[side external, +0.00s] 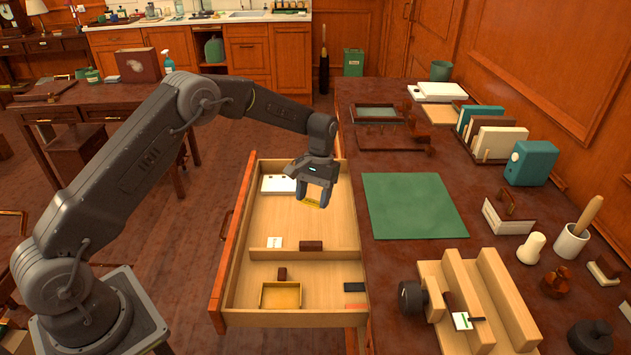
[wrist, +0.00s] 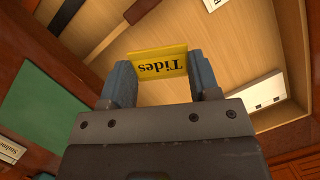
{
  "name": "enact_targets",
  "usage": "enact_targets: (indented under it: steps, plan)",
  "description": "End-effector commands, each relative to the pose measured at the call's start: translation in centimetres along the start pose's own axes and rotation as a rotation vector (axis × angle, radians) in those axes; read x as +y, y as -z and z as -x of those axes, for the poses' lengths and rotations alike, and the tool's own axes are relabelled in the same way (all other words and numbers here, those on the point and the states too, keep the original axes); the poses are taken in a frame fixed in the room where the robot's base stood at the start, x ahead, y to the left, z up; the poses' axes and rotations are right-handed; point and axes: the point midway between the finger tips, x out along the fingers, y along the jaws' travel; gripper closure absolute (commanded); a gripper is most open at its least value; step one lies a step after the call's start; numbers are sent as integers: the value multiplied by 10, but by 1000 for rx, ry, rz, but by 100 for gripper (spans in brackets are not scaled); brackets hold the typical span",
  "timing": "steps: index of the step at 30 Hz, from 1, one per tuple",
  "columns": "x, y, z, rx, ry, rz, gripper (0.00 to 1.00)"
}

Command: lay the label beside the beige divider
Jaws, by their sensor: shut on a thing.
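The label is a yellow plate (wrist: 160,66) printed "Tides", which reads upside down in the wrist view. It also shows as a small yellow strip (side external: 311,203) in the side view. My gripper (side external: 314,198) is shut on it, with a finger at each end of the label in the wrist view (wrist: 160,82). The gripper holds it above the open drawer's rear compartment. The beige divider (side external: 340,255) is a low wooden partition across the drawer, nearer the camera than my gripper. A white card (side external: 276,242) and a dark brown block (side external: 311,246) lie along its far side.
The open drawer (side external: 262,318) holds a white box (side external: 278,184) at the back left and a yellow tray (side external: 281,296) in the front compartment. The desk with a green mat (side external: 412,206) stands to the right. Bare drawer floor shows between my gripper and the divider.

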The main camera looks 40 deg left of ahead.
Motion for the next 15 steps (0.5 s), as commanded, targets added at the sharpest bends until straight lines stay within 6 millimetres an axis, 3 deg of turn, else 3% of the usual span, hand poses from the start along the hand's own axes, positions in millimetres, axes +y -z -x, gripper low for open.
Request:
enact_targets:
  steps: [6, 15]
  plan:
    - [-5, 7, -31, -109, -131, 344, 65]
    - [-6, 11, -45, -137, -176, 440, 65]
